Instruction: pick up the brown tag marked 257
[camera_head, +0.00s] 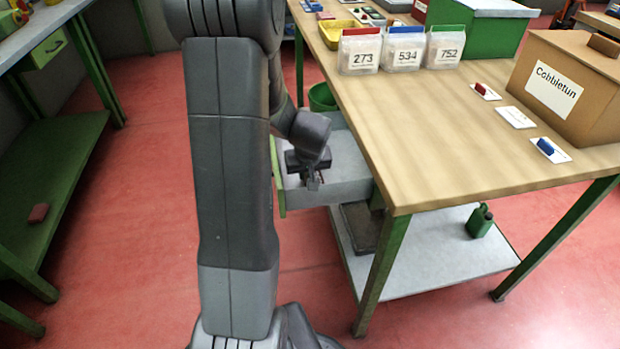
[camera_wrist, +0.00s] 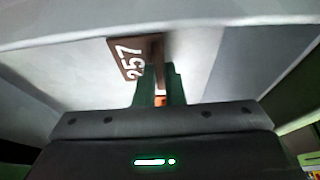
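The brown tag marked 257 (camera_wrist: 126,60) shows in the wrist view, inside a pale grey drawer (camera_head: 345,190) that is pulled out from under the bench. My gripper (camera_wrist: 158,82) is at the tag, with its dark green fingers close on both sides of a narrow upright brown part of it. The fingers look shut on that part. The lower end of the tag is hidden between the fingers. In the head view my gripper (camera_head: 313,184) reaches down into the drawer, and the tag cannot be made out there.
The drawer walls stand close around my gripper, under the wooden bench top (camera_head: 440,130). On the bench are bags marked 273 (camera_head: 360,52), 534 (camera_head: 404,50) and 752 (camera_head: 445,48), and a cardboard box (camera_head: 570,85). A green bin (camera_head: 322,97) is behind the drawer.

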